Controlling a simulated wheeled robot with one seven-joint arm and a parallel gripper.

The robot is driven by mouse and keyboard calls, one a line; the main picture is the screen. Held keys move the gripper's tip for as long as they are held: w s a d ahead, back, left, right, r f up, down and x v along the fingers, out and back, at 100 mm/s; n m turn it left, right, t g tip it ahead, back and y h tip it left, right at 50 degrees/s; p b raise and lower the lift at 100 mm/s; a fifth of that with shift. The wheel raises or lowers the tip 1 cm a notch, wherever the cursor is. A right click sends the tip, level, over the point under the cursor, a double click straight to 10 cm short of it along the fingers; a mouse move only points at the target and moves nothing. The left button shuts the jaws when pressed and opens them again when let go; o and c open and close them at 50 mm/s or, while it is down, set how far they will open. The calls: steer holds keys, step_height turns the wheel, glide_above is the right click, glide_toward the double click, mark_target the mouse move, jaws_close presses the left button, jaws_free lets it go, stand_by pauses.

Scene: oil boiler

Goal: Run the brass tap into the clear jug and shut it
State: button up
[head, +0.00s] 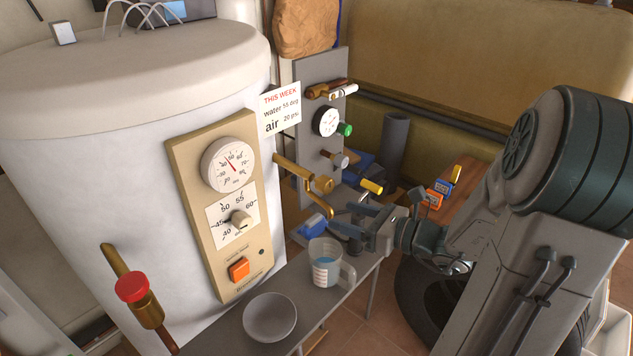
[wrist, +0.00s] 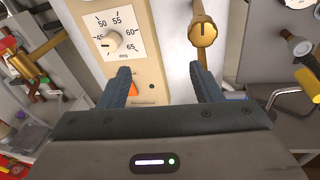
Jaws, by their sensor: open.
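The brass tap (head: 300,172) sticks out from the white boiler tank, with a round brass knob and a spout curving down. In the wrist view the brass tap (wrist: 203,34) is at the top, just beyond my right fingertip. The clear jug (head: 328,266) stands upright on the grey shelf below the tap, handle to the right; it has red markings and looks bluish inside, like water. I cannot make out a stream. My gripper (head: 338,216) is open and empty, just right of the spout and above the jug. Its blue fingers (wrist: 160,80) are apart. The jug is hidden in the wrist view.
A pale bowl (head: 270,317) sits on the narrow grey shelf left of the jug. A cream panel (head: 212,205) carries a gauge, a dial and an orange switch (head: 239,269). A red-capped valve (head: 131,287) is at lower left. A grey gauge board (head: 318,130) stands behind the tap.

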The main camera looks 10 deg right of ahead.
mark_target(330, 188)
steer(key=w+d+m+t+h, duration=0.1)
steer(key=w+d+m+t, duration=0.1)
steer(key=d+m+t, duration=0.15)
steer(key=shift+g, duration=0.25)
steer(key=x, duration=0.6)
steer(key=p+x, duration=0.1)
steer(key=x, duration=0.6)
steer(key=shift+w+d+f, duration=0.2)
steer(key=shift+d, duration=0.1)
